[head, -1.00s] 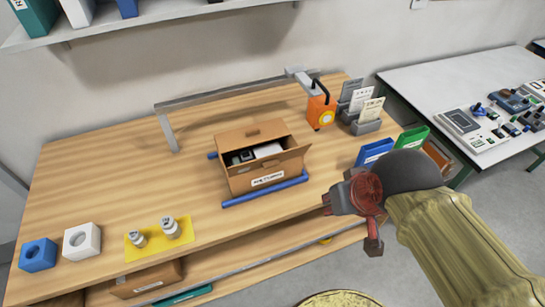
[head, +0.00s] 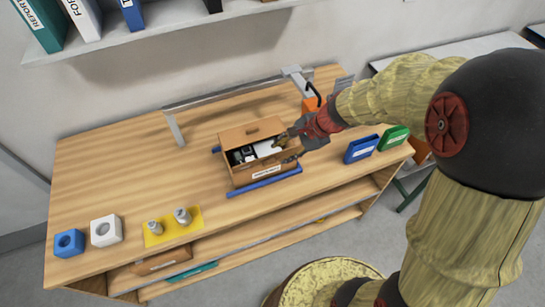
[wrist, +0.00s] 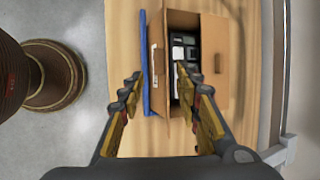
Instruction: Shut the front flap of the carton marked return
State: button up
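The brown carton marked return (head: 238,136) stands on the wooden table with its top open and dark and white items inside. Its front flap (head: 245,177) carries a white label and leans outward, not closed over the opening. In the wrist view, the flap (wrist: 157,30) is a narrow strip beside the opening, and the carton (wrist: 215,50) lies to its right. My gripper (head: 287,149) is at the carton's right end. In the wrist view, my gripper (wrist: 157,73) is open and empty, one finger on each side of the flap; contact cannot be told.
A blue bar (head: 264,186) lies along the carton's front. An orange device (head: 309,104) stands behind my gripper. Blue (head: 361,149) and green (head: 394,138) holders are to the right. A yellow mat (head: 172,227) with weights is at the left front; the table's left half is mostly clear.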

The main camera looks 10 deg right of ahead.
aim_at(270, 161)
jog(key=shift+b+x, duration=0.7)
jog(key=shift+x, duration=3.2)
jog(key=c, duration=0.3)
grip_shut()
jog(key=shift+s, duration=0.1)
